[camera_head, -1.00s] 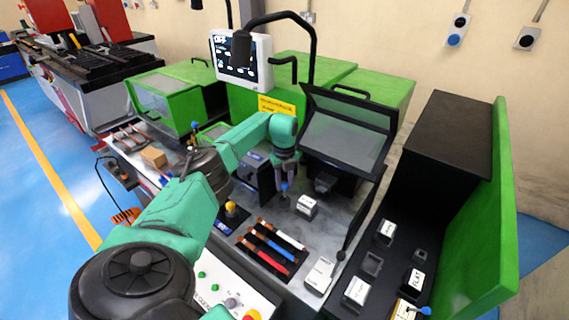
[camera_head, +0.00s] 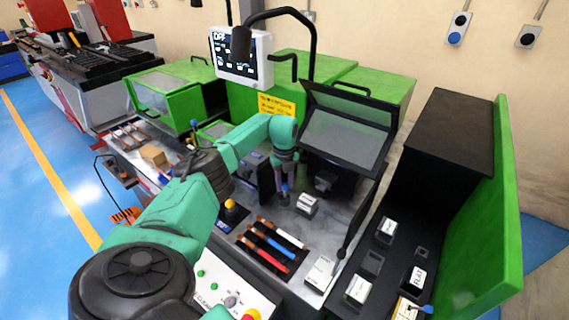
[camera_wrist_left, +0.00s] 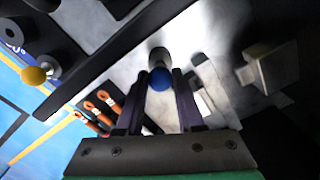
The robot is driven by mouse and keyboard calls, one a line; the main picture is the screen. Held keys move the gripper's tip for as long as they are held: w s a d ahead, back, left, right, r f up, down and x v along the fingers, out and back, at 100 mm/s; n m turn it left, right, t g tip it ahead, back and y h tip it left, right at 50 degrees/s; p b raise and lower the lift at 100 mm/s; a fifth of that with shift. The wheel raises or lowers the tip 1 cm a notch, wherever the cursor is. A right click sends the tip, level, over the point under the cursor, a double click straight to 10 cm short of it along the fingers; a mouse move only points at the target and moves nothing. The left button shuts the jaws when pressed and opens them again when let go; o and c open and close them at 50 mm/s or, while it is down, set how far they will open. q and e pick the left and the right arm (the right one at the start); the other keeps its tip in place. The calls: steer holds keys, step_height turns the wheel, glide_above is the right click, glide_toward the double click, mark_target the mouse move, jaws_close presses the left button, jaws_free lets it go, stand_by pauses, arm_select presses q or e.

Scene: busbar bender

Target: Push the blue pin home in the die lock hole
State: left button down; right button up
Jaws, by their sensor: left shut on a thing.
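My left gripper (camera_head: 285,182) points down over the bender's grey work surface, in front of the black die area. It is shut on the blue pin, whose round blue knob (camera_wrist_left: 160,79) shows between the fingertips in the left wrist view. A grey round part (camera_wrist_left: 159,58) shows just beyond the knob. In the head view only a little of the blue pin (camera_head: 285,189) shows at the fingertips. The die lock hole is hidden, and I cannot tell how deep the pin sits. My right gripper is not in view.
A yellow-knobbed pin (camera_head: 230,205) stands left of my gripper. A white-labelled block (camera_head: 307,204) stands close on its right. A black tray (camera_head: 245,242) with red, blue and white-bodied bars lies in front. The open clear guard (camera_head: 345,138) rises behind right.

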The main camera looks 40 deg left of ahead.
mark_target(284, 183)
arm_select(q)
steer(key=shift+f+b, duration=0.85)
steer(key=shift+f, duration=0.3)
steer(key=shift+c, duration=2.2)
jaws_free()
step_height(284, 183, up, 14)
steer(key=b, duration=0.1)
steer(key=shift+r+b, duration=0.25)
steer(key=shift+b, duration=0.05)
